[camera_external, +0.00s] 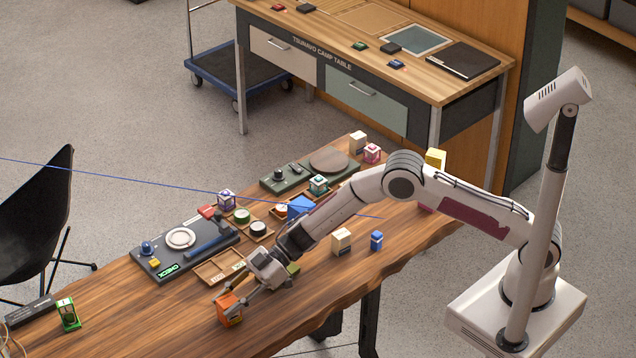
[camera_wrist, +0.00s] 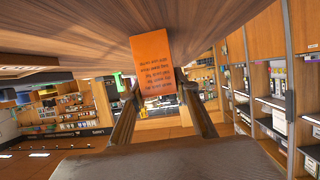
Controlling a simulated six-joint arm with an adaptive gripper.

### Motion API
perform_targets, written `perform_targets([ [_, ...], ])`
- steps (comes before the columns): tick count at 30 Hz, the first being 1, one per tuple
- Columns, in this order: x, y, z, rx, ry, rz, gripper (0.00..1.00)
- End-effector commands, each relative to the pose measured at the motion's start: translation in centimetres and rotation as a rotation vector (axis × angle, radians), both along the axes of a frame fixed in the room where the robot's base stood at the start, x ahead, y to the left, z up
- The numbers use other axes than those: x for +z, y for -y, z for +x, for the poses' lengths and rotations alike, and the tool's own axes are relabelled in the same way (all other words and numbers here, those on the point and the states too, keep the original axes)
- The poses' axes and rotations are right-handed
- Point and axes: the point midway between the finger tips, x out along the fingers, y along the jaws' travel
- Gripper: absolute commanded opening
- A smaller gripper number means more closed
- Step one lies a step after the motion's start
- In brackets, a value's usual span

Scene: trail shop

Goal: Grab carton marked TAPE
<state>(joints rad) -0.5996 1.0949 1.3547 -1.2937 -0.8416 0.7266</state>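An orange carton (camera_external: 230,311) stands on the wooden table near its front edge. It also shows in the wrist view (camera_wrist: 152,66), with lines of small dark print that I cannot read. My gripper (camera_external: 232,297) is low over the table at this carton, with a finger to either side. In the wrist view my gripper (camera_wrist: 163,88) has its fingers spread, and a gap shows between the carton and the right finger. The left fingertip is close to the carton; I cannot tell if it touches. No TAPE marking is readable on any carton.
A wooden tray (camera_external: 211,271) and a dark check board (camera_external: 160,267) lie behind my gripper. A cream carton (camera_external: 341,241) and a blue carton (camera_external: 376,240) stand to the right. A green carton (camera_external: 68,314) stands far left. The table between green and orange cartons is clear.

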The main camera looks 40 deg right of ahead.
Motion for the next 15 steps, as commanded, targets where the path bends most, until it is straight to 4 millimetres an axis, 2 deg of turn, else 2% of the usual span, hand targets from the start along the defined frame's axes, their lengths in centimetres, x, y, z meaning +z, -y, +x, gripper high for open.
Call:
perform_targets([
  [1, 0.00, 0.00, 0.00, 0.000, 0.000, 0.000, 0.11],
  [2, 0.00, 0.01, 0.00, 0.000, 0.000, 0.000, 0.06],
  [15, 0.45, -0.02, 0.03, 0.000, 0.001, 0.001, 0.06],
])
